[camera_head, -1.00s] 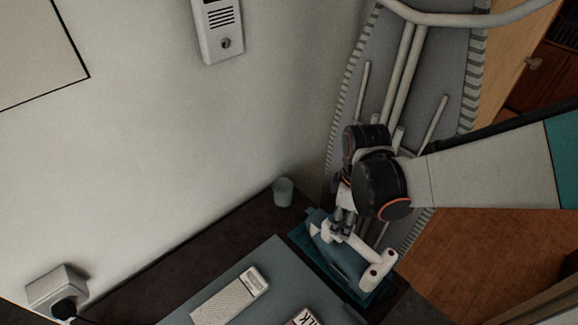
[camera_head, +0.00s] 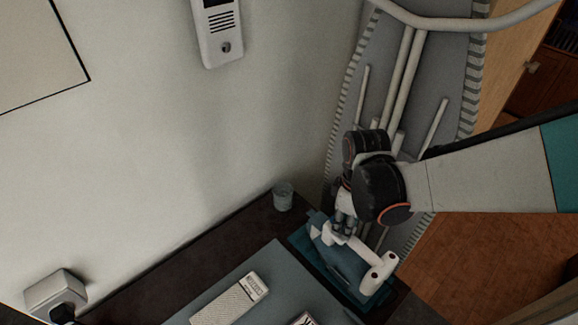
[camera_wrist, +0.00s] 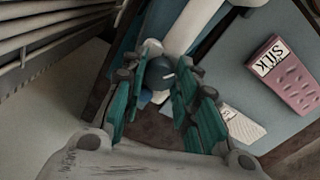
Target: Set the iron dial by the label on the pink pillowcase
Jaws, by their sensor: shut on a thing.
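In the head view my gripper (camera_head: 343,222) is over the iron and hides the dial. The pink pillowcase (camera_wrist: 291,82) lies folded, with a white label reading "SILK" (camera_wrist: 270,58). No dial markings can be read.
A teal rest (camera_head: 305,246) lies under the iron. A small cup (camera_head: 283,196) stands by the wall. An ironing board (camera_head: 400,110) leans behind my arm.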

